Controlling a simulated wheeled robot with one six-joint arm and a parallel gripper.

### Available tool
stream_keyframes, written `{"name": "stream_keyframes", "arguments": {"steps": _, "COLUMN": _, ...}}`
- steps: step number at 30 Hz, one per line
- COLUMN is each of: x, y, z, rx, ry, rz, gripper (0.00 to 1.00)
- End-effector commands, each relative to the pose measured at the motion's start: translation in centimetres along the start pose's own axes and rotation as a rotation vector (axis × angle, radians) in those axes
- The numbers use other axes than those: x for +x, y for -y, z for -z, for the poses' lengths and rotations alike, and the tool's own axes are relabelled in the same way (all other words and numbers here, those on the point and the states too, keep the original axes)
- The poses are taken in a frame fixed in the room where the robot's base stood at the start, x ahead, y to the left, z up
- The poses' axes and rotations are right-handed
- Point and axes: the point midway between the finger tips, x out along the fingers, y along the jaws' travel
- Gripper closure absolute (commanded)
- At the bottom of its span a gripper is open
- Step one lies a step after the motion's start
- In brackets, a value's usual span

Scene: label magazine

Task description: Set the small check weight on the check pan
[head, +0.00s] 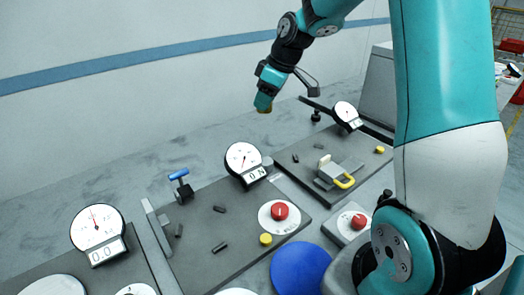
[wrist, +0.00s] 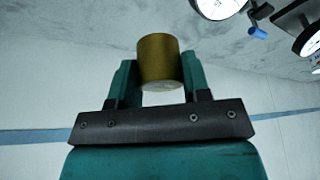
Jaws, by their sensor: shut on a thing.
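My gripper (wrist: 158,72) is shut on a brass-coloured cylinder, the small check weight (wrist: 160,60), which sits between its two teal fingers. In the head view my gripper (head: 264,104) hangs in the air above the back of the bench, and only a sliver of the weight shows at its tip. The check pan cannot be told for sure. A pale round plate (head: 50,287), partly cut off at the lower left, lies in front of a dial with a 0.0 readout (head: 102,253). A blue round disc (head: 300,270) lies at the bottom middle.
Dark panels carry a middle dial (head: 243,160), a blue-handled clamp (head: 180,184), a red knob (head: 279,211) and a yellow button (head: 266,239). The air around my gripper looks clear.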

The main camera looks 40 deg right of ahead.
Motion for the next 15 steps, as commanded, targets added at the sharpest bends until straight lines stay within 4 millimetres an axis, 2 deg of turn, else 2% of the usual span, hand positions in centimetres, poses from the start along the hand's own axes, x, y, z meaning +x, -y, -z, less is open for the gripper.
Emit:
{"name": "stream_keyframes", "arguments": {"steps": 9, "x": 7.8, "y": 0.0, "z": -3.5, "rx": 0.006, "ry": 0.003, "rz": 0.004, "gripper": 0.98}}
{"name": "stream_keyframes", "arguments": {"steps": 15, "x": 11.1, "y": -0.2, "z": -4.8, "rx": 0.005, "ry": -0.001, "rz": 0.0, "gripper": 0.98}}
